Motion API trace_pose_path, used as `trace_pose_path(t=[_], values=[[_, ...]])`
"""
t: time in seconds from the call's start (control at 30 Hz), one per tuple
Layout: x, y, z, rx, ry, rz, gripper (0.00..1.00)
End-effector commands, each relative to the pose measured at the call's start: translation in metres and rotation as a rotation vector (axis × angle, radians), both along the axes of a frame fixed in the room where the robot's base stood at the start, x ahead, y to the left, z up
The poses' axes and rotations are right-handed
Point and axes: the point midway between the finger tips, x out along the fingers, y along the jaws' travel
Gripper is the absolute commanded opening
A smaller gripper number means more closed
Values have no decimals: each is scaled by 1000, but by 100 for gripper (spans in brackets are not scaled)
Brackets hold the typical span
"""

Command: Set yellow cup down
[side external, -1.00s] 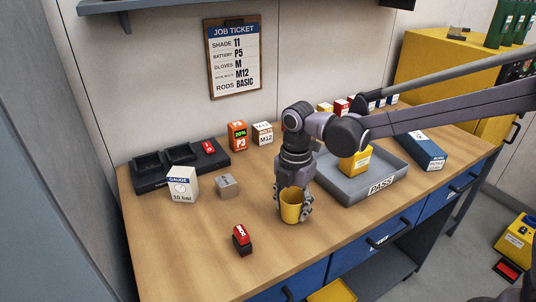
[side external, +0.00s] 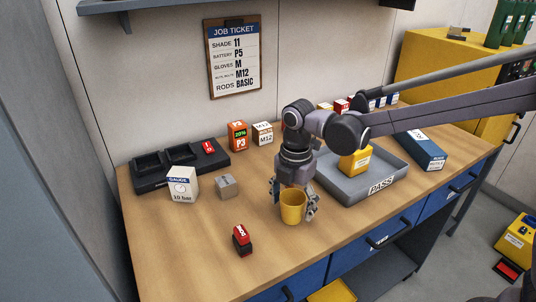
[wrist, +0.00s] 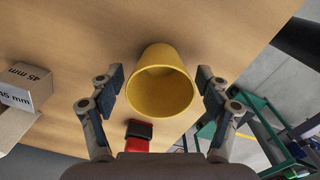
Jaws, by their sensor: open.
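The yellow cup (side external: 292,208) stands upright on the wooden bench, near its front edge. My gripper (side external: 293,203) points down over the cup, with its fingers open on either side of it. In the wrist view, the cup (wrist: 160,82) sits between the two spread fingers of my gripper (wrist: 163,95), with a gap on both sides. The cup's open mouth faces the wrist camera and its inside looks empty.
A red and black block (side external: 242,240) lies on the bench left of the cup. The grey PASS tray (side external: 381,187), holding a yellow box (side external: 354,160), is close on the right.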

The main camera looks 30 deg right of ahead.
Motion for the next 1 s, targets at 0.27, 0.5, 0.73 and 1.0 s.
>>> trace_pose_path(t=[0.27, 0.5, 0.73, 1.0], values=[[0, 0, 47, 0, 0, 0, 77], [-1, 0, 88, 0, 0, 0, 77], [0, 0, 110, 0, 0, 0, 77], [-14, -23, 120, 24, -57, -199, 77]])
